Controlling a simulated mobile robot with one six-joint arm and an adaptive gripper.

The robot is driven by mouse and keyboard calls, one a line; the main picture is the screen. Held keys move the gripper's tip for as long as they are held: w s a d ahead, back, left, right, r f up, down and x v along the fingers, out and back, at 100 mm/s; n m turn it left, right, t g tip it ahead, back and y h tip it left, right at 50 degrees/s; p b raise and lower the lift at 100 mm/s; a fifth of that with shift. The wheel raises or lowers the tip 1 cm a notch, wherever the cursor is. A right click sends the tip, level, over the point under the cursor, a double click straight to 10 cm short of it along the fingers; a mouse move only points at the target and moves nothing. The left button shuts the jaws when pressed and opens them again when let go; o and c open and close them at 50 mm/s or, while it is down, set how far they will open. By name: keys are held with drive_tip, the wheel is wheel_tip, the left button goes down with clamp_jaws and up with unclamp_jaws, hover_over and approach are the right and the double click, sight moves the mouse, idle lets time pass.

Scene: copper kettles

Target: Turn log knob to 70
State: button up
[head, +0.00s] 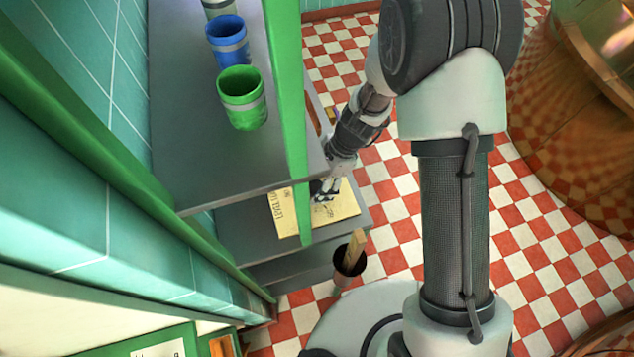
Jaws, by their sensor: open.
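A cream panel (290,222) with dark lettering and marks lies on the lower grey shelf, partly hidden by a green post. The lettering is too small to read surely. My gripper (322,197) is over the right part of this panel, close to it, with its fingers open. A dark shape shows at the fingers, but I cannot tell whether it is the log knob or part of the gripper. I cannot see the knob's pointer or setting, nor whether the fingers touch the knob.
A green post (290,110) and the upper grey shelf (200,150) stand left of my arm. A green cup (242,98) and a blue cup (228,42) stand on that shelf. A dark bucket (349,268) stands below. A copper kettle (575,110) is at right.

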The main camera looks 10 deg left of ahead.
drive_tip(key=shift+c, duration=0.5)
drive_tip(key=c, duration=1)
drive_tip(key=m+t+b, duration=0.1)
drive_tip(key=m+b, duration=0.1)
drive_tip(key=m+t+b, duration=0.1)
drive_tip(key=m, duration=0.2)
drive_tip(key=shift+s+f+m+y+b, duration=0.2)
drive_tip(key=shift+m+y+b, duration=0.1)
drive_tip(key=shift+y+b, duration=0.1)
drive_tip(key=m+t+b, duration=0.1)
drive_tip(key=m+b, duration=0.1)
drive_tip(key=m, duration=0.1)
drive_tip(key=m+t+b, duration=0.1)
drive_tip(key=m+b, duration=0.1)
drive_tip(key=shift+s+r+m, duration=0.1)
drive_tip(key=shift+r+m, duration=0.1)
drive_tip(key=shift+m, duration=0.2)
drive_tip(key=shift+m+t+h, duration=0.3)
drive_tip(key=o, duration=1.1)
